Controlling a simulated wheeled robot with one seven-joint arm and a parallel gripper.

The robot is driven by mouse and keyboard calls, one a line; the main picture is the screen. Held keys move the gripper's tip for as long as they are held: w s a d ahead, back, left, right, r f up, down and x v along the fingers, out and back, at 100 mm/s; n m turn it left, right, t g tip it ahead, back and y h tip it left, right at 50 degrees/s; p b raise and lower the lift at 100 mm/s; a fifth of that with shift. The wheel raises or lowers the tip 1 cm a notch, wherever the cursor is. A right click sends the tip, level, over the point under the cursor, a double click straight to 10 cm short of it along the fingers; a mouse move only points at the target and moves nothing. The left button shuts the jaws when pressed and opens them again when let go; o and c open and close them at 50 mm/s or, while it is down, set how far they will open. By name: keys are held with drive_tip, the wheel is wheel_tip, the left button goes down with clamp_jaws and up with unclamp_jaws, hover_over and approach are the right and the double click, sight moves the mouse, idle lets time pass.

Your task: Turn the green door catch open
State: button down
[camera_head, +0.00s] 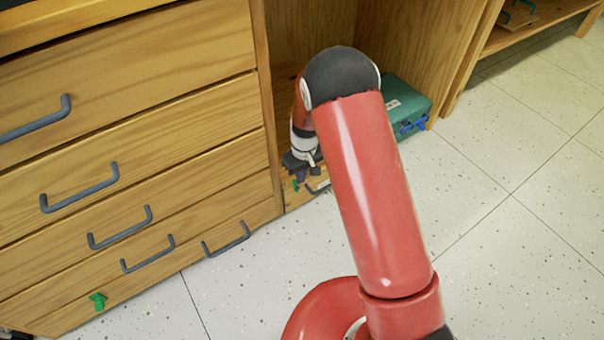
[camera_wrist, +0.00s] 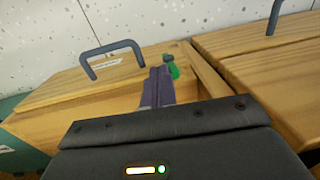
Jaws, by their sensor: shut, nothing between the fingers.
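A green door catch (camera_wrist: 172,66) sits at the top right of a low wooden door (camera_wrist: 90,90) in the wrist view, close to the door's right edge. In the head view a bit of the catch (camera_head: 296,184) shows just below my gripper (camera_head: 302,172). My gripper's purple-grey fingers (camera_wrist: 157,82) are shut and empty. Their tips are right beside the catch, on its left in the wrist view; I cannot tell whether they touch it. The fingers partly hide the door. The door looks closed and has a grey handle (camera_wrist: 112,56) and a white label.
A teal case (camera_head: 404,100) with a blue latch (camera_head: 412,127) stands right of my arm. Drawers with grey handles (camera_head: 80,188) fill the left. A second green catch (camera_head: 97,300) is at the lower left. Speckled floor (camera_head: 500,240) is clear on the right.

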drive_tip(key=shift+s+a+r+t+h, duration=0.15)
drive_tip(key=shift+a+t+h, duration=0.1)
drive_tip(key=shift+t+h, duration=0.25)
drive_tip(key=shift+s+a, duration=0.15)
drive_tip(key=shift+a, duration=0.1)
idle(0.3)
drive_tip(key=shift+r+p, duration=0.1)
drive_tip(key=shift+p, duration=0.25)
drive_tip(key=shift+r+p, duration=0.45)
drive_tip(key=shift+r, duration=0.25)
